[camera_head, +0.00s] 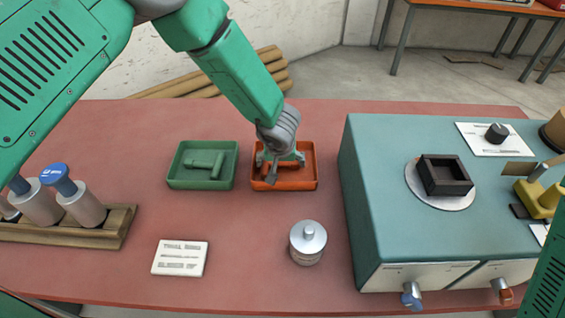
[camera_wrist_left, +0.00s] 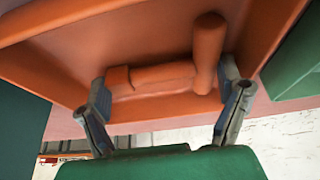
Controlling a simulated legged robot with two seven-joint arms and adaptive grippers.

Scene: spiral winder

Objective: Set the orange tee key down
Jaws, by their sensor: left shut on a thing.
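The orange tee key (camera_wrist_left: 207,55) shows in the left wrist view, lying across the inside of the orange tray (camera_head: 306,179). The tray's orange floor also shows behind it in the left wrist view (camera_wrist_left: 60,62). My left gripper (camera_head: 279,163) reaches down into the tray. In the left wrist view its two fingers (camera_wrist_left: 166,85) are at either end of the key, shut on it. In the head view the gripper mostly hides the key. Whether the key touches the tray floor, I cannot tell. My right gripper is out of view.
A green tray (camera_head: 174,170) holding a green tee key (camera_head: 205,163) stands just left. A lidded metal jar (camera_head: 308,243) and a printed card (camera_head: 180,258) are nearer. The teal machine (camera_head: 375,205) stands right. A wooden rack (camera_head: 110,232) with blue-topped cylinders is at left.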

